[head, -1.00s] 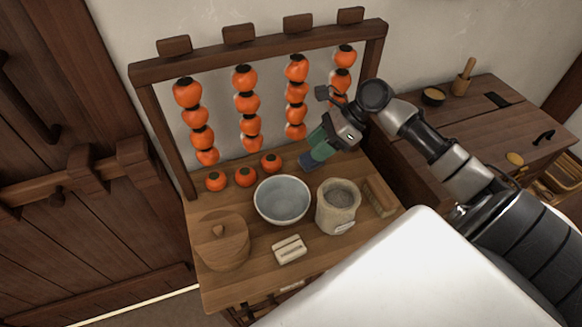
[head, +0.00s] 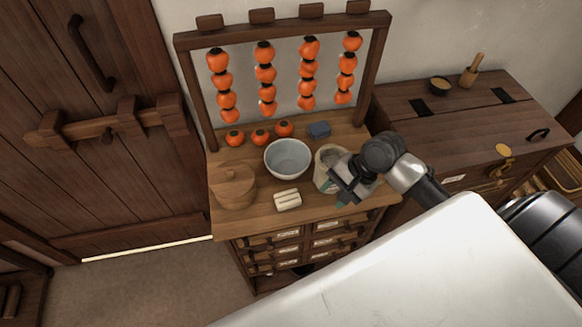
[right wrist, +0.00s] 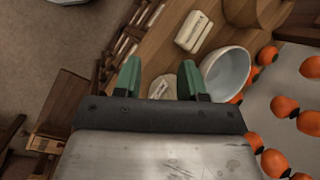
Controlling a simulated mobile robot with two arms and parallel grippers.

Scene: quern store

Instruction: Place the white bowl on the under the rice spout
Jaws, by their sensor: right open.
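The white bowl (head: 288,159) stands upright and looks empty on the small wooden chest top, and it also shows in the right wrist view (right wrist: 226,74). My right gripper (head: 334,199) is open and empty, with its green fingers (right wrist: 158,76) pointing down beside the pale cloth sack. It is to the right of the bowl and nearer the chest's front edge, not touching the bowl. The gripper partly hides the sack. I cannot make out a rice spout in either view. My left gripper is not in view.
A rack (head: 184,85) of hanging persimmons stands behind. A wooden cabinet (head: 460,120) is at right.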

